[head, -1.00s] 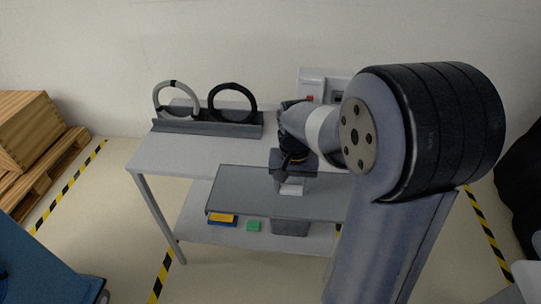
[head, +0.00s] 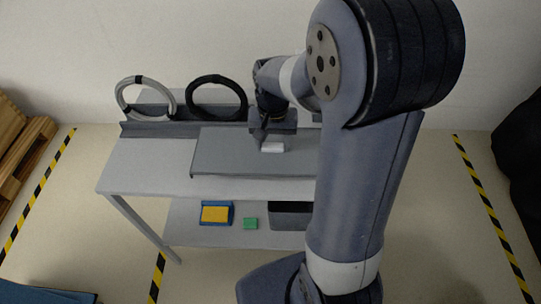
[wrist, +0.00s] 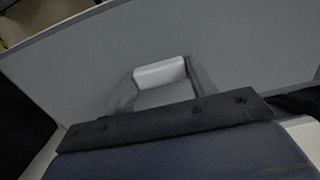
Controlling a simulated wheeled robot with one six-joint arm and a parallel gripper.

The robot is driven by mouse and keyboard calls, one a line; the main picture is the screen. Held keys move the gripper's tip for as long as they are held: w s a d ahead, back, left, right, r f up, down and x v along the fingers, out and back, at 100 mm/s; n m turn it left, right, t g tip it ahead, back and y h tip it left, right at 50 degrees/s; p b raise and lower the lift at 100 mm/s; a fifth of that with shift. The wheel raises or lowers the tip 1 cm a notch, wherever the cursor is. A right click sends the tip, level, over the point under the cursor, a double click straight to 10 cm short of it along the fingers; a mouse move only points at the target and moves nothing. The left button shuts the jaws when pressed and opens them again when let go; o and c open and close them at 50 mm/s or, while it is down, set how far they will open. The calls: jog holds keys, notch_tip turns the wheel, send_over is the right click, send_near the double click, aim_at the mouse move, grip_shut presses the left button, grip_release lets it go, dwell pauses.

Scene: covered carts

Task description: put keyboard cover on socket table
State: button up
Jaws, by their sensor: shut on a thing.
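The keyboard cover (head: 222,155) is a wide, flat grey panel with a white handle (head: 272,147). It lies over the top of the grey table (head: 135,172), its front edge a little behind the table's front edge. I cannot tell whether it touches the tabletop. My gripper (head: 268,138) is above the cover and shut on its handle. In the wrist view, the fingers (wrist: 160,86) stand on both sides of the white handle (wrist: 160,72), with the panel (wrist: 235,45) spread beyond. My arm hides the cover's right part and the table's right side.
A dark rack (head: 160,130) with a grey ring (head: 122,98) and a black ring (head: 190,98) stands along the table's back. The lower shelf (head: 185,232) holds a blue-and-yellow item (head: 215,214), a green block (head: 250,223) and a dark bin (head: 290,218). A wooden pallet (head: 25,150) is at left.

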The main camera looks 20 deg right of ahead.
aim_at(273, 158)
notch_tip(273, 158, down, 7)
jog(key=shift+r, duration=0.15)
dwell(0.4)
jog(key=shift+f, duration=0.25)
jog(key=o, duration=0.9)
jog(key=shift+r, duration=0.1)
notch_tip(273, 158, up, 12)
jog(key=shift+r, duration=0.2)
jog(key=shift+f, duration=0.1)
